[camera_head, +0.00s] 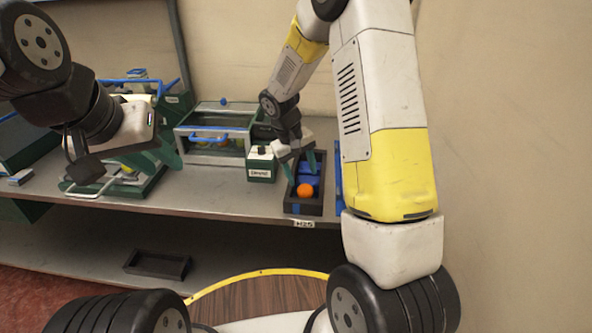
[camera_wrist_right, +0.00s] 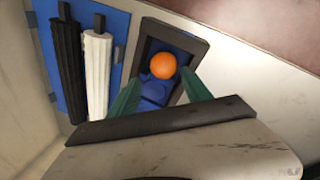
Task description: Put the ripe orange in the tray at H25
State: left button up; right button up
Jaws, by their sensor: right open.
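The ripe orange (camera_head: 305,190) lies in the front part of the dark tray (camera_head: 318,207) at the H25 label (camera_head: 304,224). Blue pieces (camera_head: 309,170) lie in the tray behind it. My right gripper (camera_head: 302,170) is over the tray with its green fingers apart and nothing between them. In the right wrist view the orange (camera_wrist_right: 163,66) rests in the tray (camera_wrist_right: 201,44), beyond the fingertips of my right gripper (camera_wrist_right: 166,88) and apart from them. My left gripper (camera_head: 82,172) is at the left above the shelf; its finger gap is not clear.
A grey box with a blue handle (camera_head: 208,136) and a small green box (camera_head: 261,166) stand left of the tray. An empty dark tray (camera_head: 157,265) lies on the lower shelf. A blue mat (camera_wrist_right: 63,69) holds a black and a white tool beside the tray.

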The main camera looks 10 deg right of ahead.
jog(key=s+r+m+t+y, duration=0.1)
jog(key=s+r, duration=0.5)
jog(key=r, duration=0.3)
jog(key=s+r+m+t+y, duration=0.1)
jog(key=s+r, duration=0.4)
jog(key=r, duration=0.4)
jog(key=s+r+t+y, duration=0.1)
jog(key=s+r, duration=0.1)
jog(key=s, duration=0.4)
jog(key=s+r+t+y, duration=0.1)
jog(key=s+r+t, duration=0.1)
jog(key=s, duration=0.4)
jog(key=shift+s+r+m+y, duration=0.3)
jog(key=shift+s+r+y, duration=0.1)
jog(key=shift+r, duration=0.35)
jog(key=shift+a, duration=0.1)
